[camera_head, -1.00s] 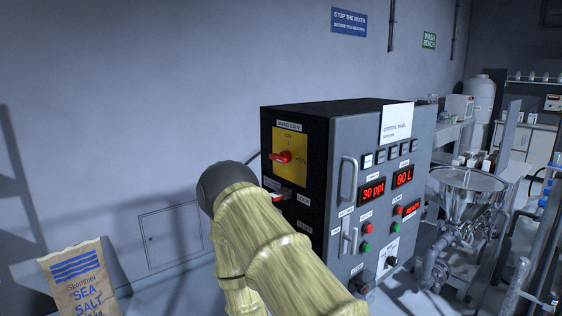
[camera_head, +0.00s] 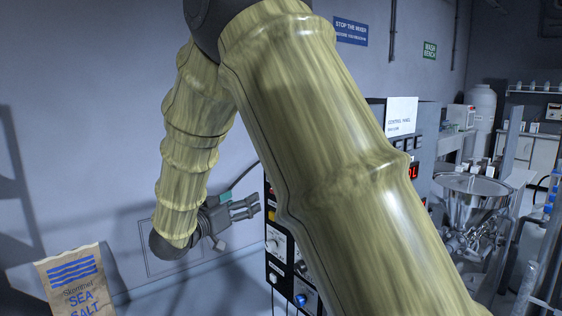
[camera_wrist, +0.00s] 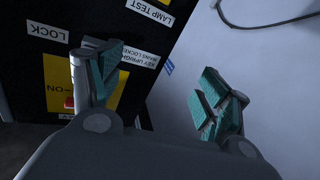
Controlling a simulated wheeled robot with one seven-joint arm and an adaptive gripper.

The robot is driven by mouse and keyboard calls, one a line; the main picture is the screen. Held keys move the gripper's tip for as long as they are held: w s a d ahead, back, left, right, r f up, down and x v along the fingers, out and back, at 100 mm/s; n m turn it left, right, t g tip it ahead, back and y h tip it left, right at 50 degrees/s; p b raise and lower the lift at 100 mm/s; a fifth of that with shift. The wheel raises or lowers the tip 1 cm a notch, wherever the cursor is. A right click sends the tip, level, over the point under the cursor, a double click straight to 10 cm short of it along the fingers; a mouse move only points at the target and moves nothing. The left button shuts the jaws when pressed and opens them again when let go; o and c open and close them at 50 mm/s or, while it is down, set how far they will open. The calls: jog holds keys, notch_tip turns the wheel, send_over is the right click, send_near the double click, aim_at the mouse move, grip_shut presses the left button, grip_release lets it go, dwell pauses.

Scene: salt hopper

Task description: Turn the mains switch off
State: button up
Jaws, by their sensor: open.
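The mains switch is a red handle (camera_wrist: 69,102) on a yellow plate (camera_wrist: 88,80), low left in the wrist view. My left finger covers part of the plate, and the handle's full angle cannot be told. An "ON" mark shows beside it. In the head view my arm covers most of the control cabinet (camera_head: 401,117) and the switch cannot be made out. My gripper (camera_head: 252,207) points right, close to the cabinet's left edge. In the wrist view my gripper (camera_wrist: 155,78) is open and empty, its fingers wide apart. Whether it touches the cabinet cannot be told.
Labels for lock, lamp test and key (camera_wrist: 140,55) sit near the switch on the cabinet's black side. The pale wall (camera_wrist: 265,60) is close on the right. A sea salt sack (camera_head: 80,285) stands lower left; a steel hopper (camera_head: 470,190) stands right.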

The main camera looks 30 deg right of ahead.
jog(key=s+a+r+m+g+h+b, duration=0.1)
jog(key=s+r+m+g, duration=0.2)
jog(key=r, duration=0.4)
jog(key=s+r+m+g, duration=0.2)
jog(key=s+r+g, duration=0.15)
jog(key=r, duration=0.35)
jog(key=shift+m, duration=0.3)
jog(key=d, duration=0.3)
jog(key=d+p, duration=0.1)
jog(key=d, duration=0.3)
jog(key=d+p, duration=0.1)
jog(key=d, duration=0.2)
jog(key=shift+w+d+r, duration=0.1)
jog(key=shift+w+d, duration=0.15)
jog(key=shift+w, duration=0.15)
jog(key=shift+c, duration=0.2)
jog(key=c, duration=1)
